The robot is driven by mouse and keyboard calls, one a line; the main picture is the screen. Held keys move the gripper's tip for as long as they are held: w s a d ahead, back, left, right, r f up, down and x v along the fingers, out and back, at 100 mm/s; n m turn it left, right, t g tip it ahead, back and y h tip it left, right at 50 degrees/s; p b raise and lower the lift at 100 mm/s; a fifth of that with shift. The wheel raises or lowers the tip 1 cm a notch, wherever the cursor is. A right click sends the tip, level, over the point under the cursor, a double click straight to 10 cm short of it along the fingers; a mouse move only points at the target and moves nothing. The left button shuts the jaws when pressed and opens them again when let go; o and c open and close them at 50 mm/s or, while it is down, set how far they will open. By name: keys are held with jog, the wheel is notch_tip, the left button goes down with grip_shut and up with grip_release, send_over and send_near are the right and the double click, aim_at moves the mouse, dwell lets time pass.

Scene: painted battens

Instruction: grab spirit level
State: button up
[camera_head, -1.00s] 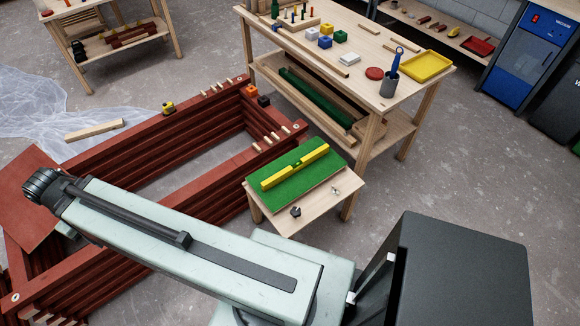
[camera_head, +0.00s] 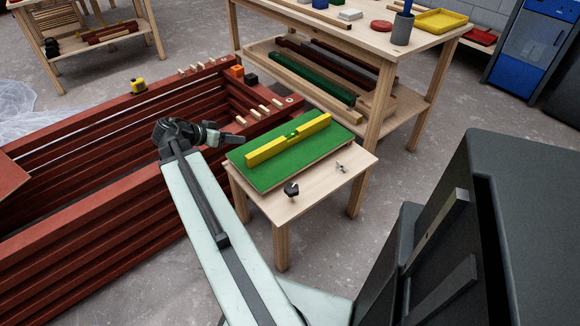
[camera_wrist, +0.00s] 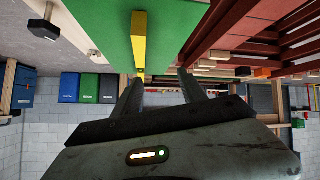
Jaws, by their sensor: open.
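The yellow spirit level (camera_head: 270,147) lies on a green mat (camera_head: 262,180) on a small wooden stand. A green vial shows near its middle. My gripper (camera_head: 238,139) is just left of the stand, close to the near left end of the level and apart from it. In the wrist view the level (camera_wrist: 139,38) appears end-on at the top, on the green mat (camera_wrist: 95,22), beyond the fingertips. The two fingers of my gripper (camera_wrist: 157,78) are spread with nothing between them.
A stack of dark red battens (camera_head: 100,225) stands left of the stand, with small wooden pegs and an orange block (camera_head: 236,72) on it. A black knob (camera_head: 291,190) and a metal wing nut (camera_head: 341,167) lie on the stand. A workbench (camera_head: 372,32) stands behind.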

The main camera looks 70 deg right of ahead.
aim_at(284, 137)
jog(key=s+d+f+m+g+b, duration=0.1)
jog(key=s+d+b, duration=0.1)
jog(key=s, duration=0.1)
jog(key=s+d+f+m+b, duration=0.1)
jog(key=s+d+f+b, duration=0.1)
jog(key=s+d, duration=0.1)
jog(key=s+d+f+m+g+h+b, duration=0.1)
jog(key=s+d+f+m+b, duration=0.1)
jog(key=shift+s+d+g, duration=0.15)
jog(key=shift+s+g, duration=0.15)
jog(key=shift+s, duration=0.1)
jog(key=shift+s+r, duration=0.1)
jog(key=shift+r, duration=0.1)
jog(key=shift+w+b+x, duration=0.2)
jog(key=shift+b+x, duration=1.2)
jog(key=shift+x, duration=2.55)
jog(key=shift+d+r, duration=0.1)
jog(key=shift+d, duration=0.05)
grip_shut()
